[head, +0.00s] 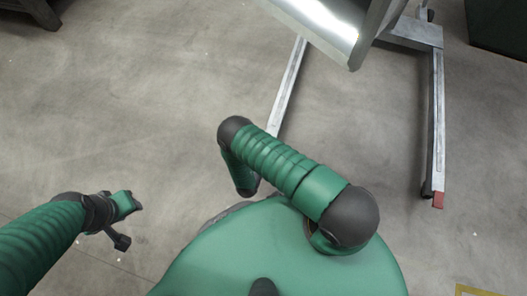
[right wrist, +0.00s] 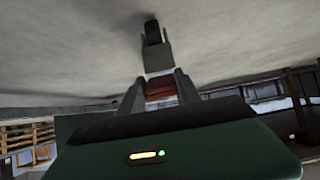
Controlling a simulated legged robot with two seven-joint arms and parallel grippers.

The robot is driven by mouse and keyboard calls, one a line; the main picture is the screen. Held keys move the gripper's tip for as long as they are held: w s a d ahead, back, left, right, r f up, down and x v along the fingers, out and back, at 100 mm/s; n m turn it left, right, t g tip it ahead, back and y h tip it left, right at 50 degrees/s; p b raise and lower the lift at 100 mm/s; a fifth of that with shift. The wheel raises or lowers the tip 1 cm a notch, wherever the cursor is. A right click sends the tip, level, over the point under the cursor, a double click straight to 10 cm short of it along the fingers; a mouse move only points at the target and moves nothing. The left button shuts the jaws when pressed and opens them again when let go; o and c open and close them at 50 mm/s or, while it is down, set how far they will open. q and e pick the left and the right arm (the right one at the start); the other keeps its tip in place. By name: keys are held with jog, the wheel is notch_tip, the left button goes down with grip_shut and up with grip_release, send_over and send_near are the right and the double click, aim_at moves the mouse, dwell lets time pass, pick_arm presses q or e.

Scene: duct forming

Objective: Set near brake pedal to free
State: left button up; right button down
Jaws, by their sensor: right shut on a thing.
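In the right wrist view my right gripper (right wrist: 160,92) is shut on a red pedal (right wrist: 160,86) at the end of a grey metal leg (right wrist: 155,58). I take it for the near brake pedal; whether it is tilted up or down cannot be told. In the head view my right forearm and gripper are hidden behind my folded arm, which also covers the end of the stand's left leg (head: 288,83). The other leg (head: 438,120) ends in a red pedal (head: 438,200), untouched.
The stand's metal body (head: 330,25) rises at the top of the head view. A dark green object (head: 500,25) is at the top right and dark furniture (head: 35,10) at the top left. The concrete floor (head: 130,110) on the left is clear.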

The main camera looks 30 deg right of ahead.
dwell(0.3)
jog(key=c, duration=0.8)
grip_release()
jog(key=shift+c, duration=0.2)
jog(key=p+v, duration=0.7)
jog(key=v, duration=0.9)
jog(key=shift+s+a+r, duration=0.2)
jog(key=shift+a, duration=0.1)
